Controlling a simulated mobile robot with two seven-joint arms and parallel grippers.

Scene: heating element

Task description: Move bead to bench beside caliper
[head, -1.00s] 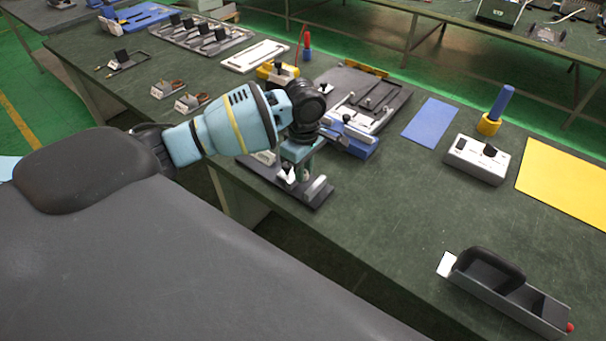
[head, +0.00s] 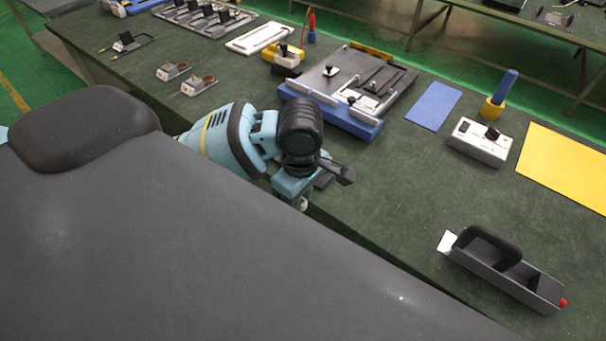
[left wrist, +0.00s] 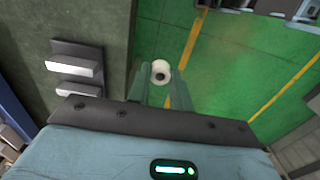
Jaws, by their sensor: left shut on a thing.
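My left gripper (head: 302,202) is shut on the bead (left wrist: 160,71), a small pale ring with a dark hole, seen between the fingertips in the left wrist view. In that view the gripper and bead are over the green floor, just off the edge of the dark green bench (head: 400,180). The bead is mostly hidden in the head view. A dark stand with two silver blocks (left wrist: 75,70) is on the bench beside the gripper. I cannot tell for sure which thing is the caliper. My right gripper is not in view.
A blue-edged fixture board (head: 345,122) lies behind my gripper. A blue mat (head: 433,105), a white switch box (head: 478,142), a yellow mat (head: 565,165) and a grey handled tray (head: 500,265) are to the right. The bench between fixture and tray is clear.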

